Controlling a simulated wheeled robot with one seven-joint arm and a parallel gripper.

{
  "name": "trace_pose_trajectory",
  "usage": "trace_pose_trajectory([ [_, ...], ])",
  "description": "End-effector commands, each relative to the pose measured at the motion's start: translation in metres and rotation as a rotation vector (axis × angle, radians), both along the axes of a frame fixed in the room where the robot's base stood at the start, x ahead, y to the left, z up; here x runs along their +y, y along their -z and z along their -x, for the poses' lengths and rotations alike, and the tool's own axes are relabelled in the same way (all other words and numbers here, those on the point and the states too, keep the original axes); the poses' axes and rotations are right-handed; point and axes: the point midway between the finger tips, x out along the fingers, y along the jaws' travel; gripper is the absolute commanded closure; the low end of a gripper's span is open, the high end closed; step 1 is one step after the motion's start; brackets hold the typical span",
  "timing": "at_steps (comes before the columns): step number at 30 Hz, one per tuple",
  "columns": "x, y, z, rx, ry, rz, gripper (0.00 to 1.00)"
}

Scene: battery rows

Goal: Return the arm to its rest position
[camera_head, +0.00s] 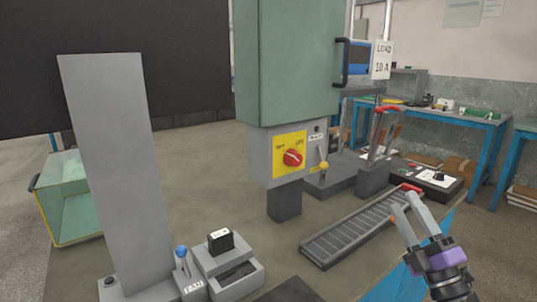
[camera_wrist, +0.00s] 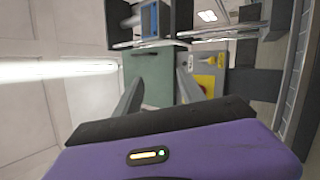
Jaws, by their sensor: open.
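My gripper (camera_head: 406,212) is at the lower right of the head view, in front of the right end of a ribbed grey tray. Its two grey fingers are apart with nothing between them. In the wrist view the fingers of my gripper (camera_wrist: 160,92) point toward the green cabinet (camera_wrist: 150,72) and are also apart. The same green cabinet (camera_head: 290,60) stands in the middle of the head view, with a red rotary switch (camera_head: 292,157) on a yellow plate below it.
The ribbed tray (camera_head: 345,232) lies left of my gripper. A black control box (camera_head: 432,180) stands behind it. A small grey fixture holding a black block (camera_head: 221,240), a blue-knobbed lever (camera_head: 181,254) and a tall grey panel (camera_head: 115,170) stand at left. Blue workbenches (camera_head: 480,135) are behind.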

Motion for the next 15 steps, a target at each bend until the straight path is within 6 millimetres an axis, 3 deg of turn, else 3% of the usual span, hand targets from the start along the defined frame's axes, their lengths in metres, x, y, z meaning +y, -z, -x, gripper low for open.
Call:
trace_pose_trajectory([
  [8,0.006,0.027,0.050,0.039,-0.058,-0.284,0.53],
  [15,0.021,0.077,0.122,0.129,-0.130,-0.633,0.53],
])
